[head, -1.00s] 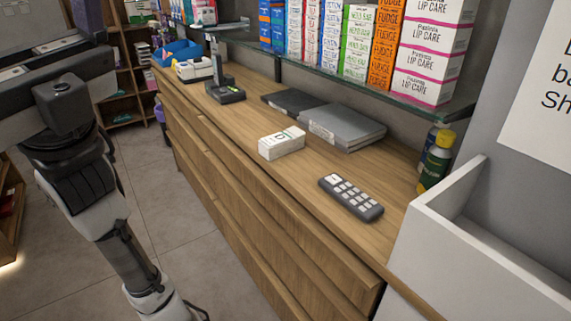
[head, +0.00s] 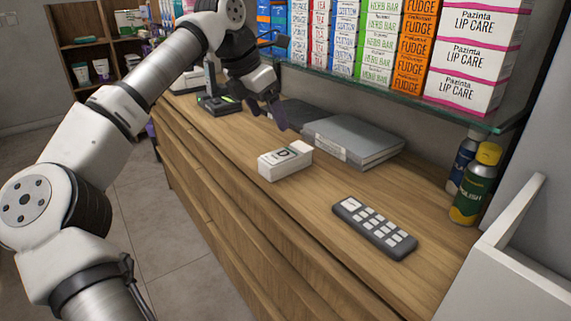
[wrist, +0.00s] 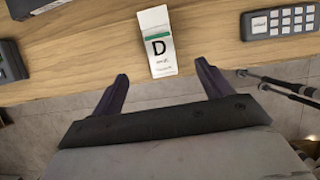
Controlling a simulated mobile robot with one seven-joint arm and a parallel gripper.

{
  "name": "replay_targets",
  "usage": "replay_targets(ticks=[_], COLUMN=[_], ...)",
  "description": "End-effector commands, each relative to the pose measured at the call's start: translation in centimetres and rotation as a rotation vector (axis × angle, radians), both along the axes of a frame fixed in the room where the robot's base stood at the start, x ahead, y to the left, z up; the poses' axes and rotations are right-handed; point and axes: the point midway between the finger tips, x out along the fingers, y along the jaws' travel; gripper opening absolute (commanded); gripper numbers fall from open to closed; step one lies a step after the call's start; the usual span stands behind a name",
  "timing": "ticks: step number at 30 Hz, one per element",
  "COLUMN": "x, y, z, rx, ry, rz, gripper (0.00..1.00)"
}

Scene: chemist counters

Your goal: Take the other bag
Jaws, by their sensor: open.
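I see no clear bag in the current views. A small white box (head: 285,160) with a green stripe and a letter D lies on the wooden counter. In the wrist view the white box (wrist: 157,42) appears ahead of the gap between my two dark fingers, apart from them. My gripper (head: 273,112) is above the counter, up and left of the box in the head view. The fingers of my gripper (wrist: 162,72) are spread wide with nothing between them.
A grey keypad (head: 374,227) lies right of the box, and a grey binder (head: 352,142) lies behind it. A glass shelf (head: 400,98) with stacked cartons overhangs the back. Spray bottles (head: 473,185) and a white bin (head: 510,265) stand at right. A card terminal (head: 220,104) sits farther left.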

Motion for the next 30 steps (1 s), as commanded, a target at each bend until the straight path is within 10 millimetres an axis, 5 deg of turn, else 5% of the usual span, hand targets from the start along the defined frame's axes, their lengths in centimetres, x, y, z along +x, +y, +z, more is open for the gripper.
replay_targets(ticks=[12,22,30], x=[1.7,2.2,3.1], y=[-1.8,-2.6,-4.0], z=[-6.7,-8.7,-12.2], rx=[0.014,0.013,0.013], ry=[0.007,0.006,0.006], rz=[0.007,0.006,0.005], gripper=[0.78,0.78,0.78])
